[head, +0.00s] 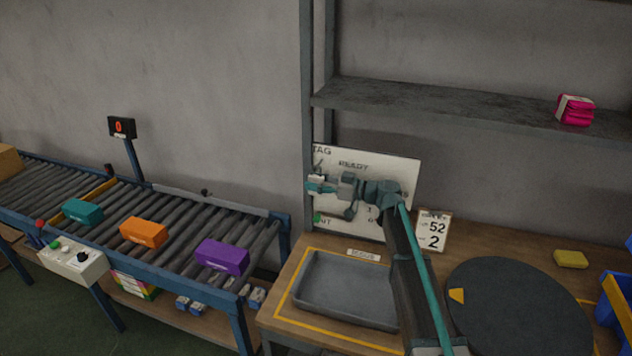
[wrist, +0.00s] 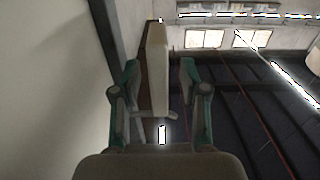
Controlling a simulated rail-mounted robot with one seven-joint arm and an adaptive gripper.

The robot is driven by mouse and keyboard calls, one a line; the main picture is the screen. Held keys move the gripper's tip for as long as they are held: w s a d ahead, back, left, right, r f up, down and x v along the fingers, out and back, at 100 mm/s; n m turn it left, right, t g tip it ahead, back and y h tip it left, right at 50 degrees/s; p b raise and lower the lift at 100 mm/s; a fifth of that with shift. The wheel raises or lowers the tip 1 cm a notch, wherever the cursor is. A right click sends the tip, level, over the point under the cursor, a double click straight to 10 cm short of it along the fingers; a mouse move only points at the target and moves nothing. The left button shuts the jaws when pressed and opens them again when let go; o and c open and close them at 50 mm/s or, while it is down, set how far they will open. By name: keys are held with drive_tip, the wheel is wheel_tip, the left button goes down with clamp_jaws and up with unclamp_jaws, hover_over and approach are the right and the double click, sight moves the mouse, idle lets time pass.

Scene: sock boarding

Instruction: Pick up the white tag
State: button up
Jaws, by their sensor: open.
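My gripper (head: 316,182) is in front of the upright white board (head: 388,168), near its left edge, pointing left. In the wrist view the two teal-padded fingers (wrist: 158,78) stand apart. A pale flat piece, which looks like the white tag (wrist: 155,60), stands between them, seen nearly edge-on. Gaps show beside it, wider toward the right finger; contact with the left finger is hard to tell. In the head view the tag is small and partly hidden by the fingers. My arm covers the board's lower right part.
A grey tray (head: 345,287) lies on the wooden bench below the board. A number card (head: 433,230), a dark round turntable (head: 515,305) and a yellow block (head: 570,259) are to the right. A shelf (head: 430,103) runs above. A roller conveyor (head: 165,216) with coloured boxes is left.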

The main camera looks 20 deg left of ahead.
clamp_jaws()
idle(0.5)
drive_tip(key=shift+r+b, duration=0.6)
drive_tip(key=shift+r, duration=0.05)
drive_tip(key=s+b, duration=0.4)
drive_tip(key=s, duration=1.4)
drive_tip(key=shift+d, duration=0.2)
